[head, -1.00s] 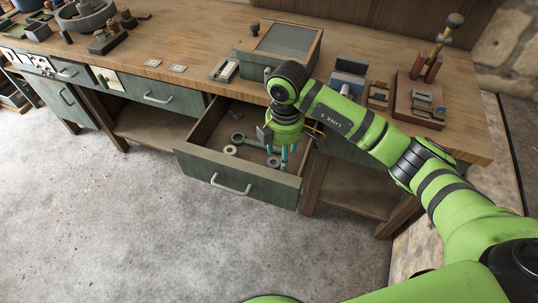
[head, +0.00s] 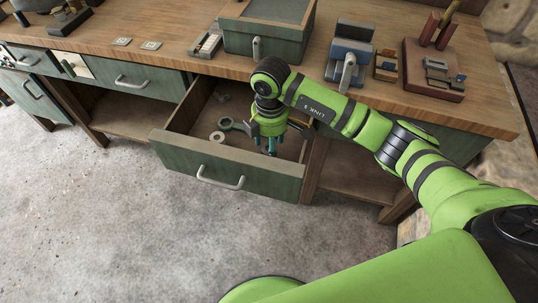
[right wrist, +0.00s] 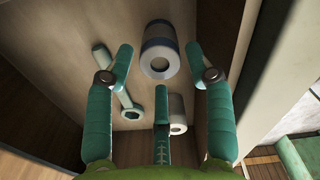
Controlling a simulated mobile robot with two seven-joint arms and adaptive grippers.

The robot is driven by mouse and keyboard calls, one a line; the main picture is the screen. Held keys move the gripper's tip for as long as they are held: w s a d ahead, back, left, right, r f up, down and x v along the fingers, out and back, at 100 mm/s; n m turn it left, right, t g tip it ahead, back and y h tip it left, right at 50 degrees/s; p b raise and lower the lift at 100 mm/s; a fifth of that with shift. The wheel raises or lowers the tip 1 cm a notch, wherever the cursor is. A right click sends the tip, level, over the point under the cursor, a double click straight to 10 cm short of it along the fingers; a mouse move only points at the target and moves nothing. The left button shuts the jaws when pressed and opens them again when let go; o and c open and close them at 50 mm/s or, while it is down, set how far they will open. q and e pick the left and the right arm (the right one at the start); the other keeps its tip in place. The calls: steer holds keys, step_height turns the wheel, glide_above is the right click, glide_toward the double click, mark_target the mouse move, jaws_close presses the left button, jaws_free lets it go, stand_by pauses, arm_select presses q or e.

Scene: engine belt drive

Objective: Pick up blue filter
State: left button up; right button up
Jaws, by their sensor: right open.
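A pale cylinder with a blue band (right wrist: 159,50), which looks like the blue filter, lies in the open drawer. It is in the upper middle of the right wrist view, with its round open end toward me. My right gripper (right wrist: 159,68) is open and empty. Its two side fingers are left and right of the filter, and its third finger is below it in the picture. I cannot tell the gap in depth. In the head view my right gripper (head: 271,150) points down into the drawer and hides the filter. My left gripper is not in view.
The drawer (head: 225,169) is pulled out under the wooden bench. A wrench (right wrist: 125,92) and a smaller white roll (right wrist: 177,114) lie in it near the filter. The drawer walls are close around my gripper.

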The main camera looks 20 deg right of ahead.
step_height(320, 180, down, 4)
steer(key=shift+w+a, duration=0.1)
steer(key=shift+f, duration=0.25)
steer(key=c, duration=1)
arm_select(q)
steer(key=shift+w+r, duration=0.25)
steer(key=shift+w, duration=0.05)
arm_select(e)
steer(key=shift+c, duration=0.2)
step_height(320, 180, up, 10)
steer(key=shift+r, duration=0.1)
arm_select(q)
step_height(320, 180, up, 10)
steer(key=p, duration=0.9)
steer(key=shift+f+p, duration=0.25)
steer(key=shift+p, duration=0.1)
arm_select(e)
step_height(320, 180, up, 12)
